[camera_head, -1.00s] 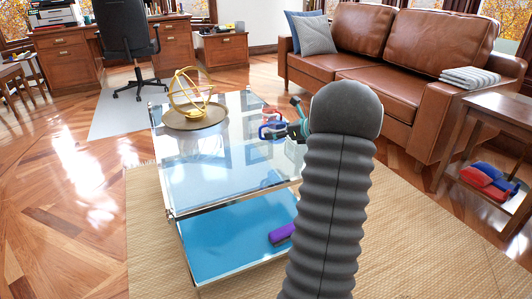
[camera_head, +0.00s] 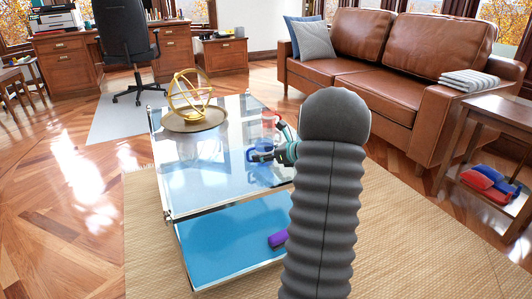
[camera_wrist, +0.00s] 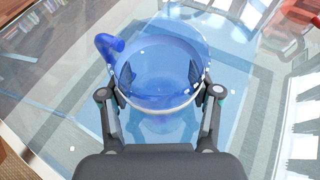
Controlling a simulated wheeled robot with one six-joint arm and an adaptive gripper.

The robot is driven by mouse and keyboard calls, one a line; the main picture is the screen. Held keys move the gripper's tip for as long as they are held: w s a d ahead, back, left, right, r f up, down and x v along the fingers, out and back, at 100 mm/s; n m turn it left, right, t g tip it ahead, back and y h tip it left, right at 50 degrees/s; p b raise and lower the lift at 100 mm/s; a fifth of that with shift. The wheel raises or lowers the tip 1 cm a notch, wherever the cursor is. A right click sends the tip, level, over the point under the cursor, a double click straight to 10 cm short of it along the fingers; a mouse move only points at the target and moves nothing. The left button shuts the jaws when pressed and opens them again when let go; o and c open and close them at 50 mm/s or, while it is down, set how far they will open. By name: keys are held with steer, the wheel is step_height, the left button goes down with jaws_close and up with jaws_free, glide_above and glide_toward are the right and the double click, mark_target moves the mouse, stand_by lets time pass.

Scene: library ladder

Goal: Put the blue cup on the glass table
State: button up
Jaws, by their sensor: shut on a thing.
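The blue cup (camera_head: 260,146) is over the right part of the glass table (camera_head: 195,185). My gripper (camera_head: 266,156) is shut on it, with the arm partly hiding the table's right side. In the wrist view the translucent blue cup (camera_wrist: 160,75) sits between the two fingertips (camera_wrist: 160,93), its handle at the upper left. The glass top (camera_wrist: 50,110) lies beneath it. I cannot tell whether the cup's base touches the glass.
A red cup (camera_head: 270,118) stands just behind the blue cup. A gold ring ornament on a round tray (camera_head: 190,120) stands at the table's back left. A purple thing (camera_head: 277,240) lies on the lower blue shelf (camera_head: 225,248). The table's front left is clear.

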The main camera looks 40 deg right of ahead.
steer(key=shift+f, duration=0.25)
steer(key=o, duration=1.3)
steer(key=shift+c, duration=0.2)
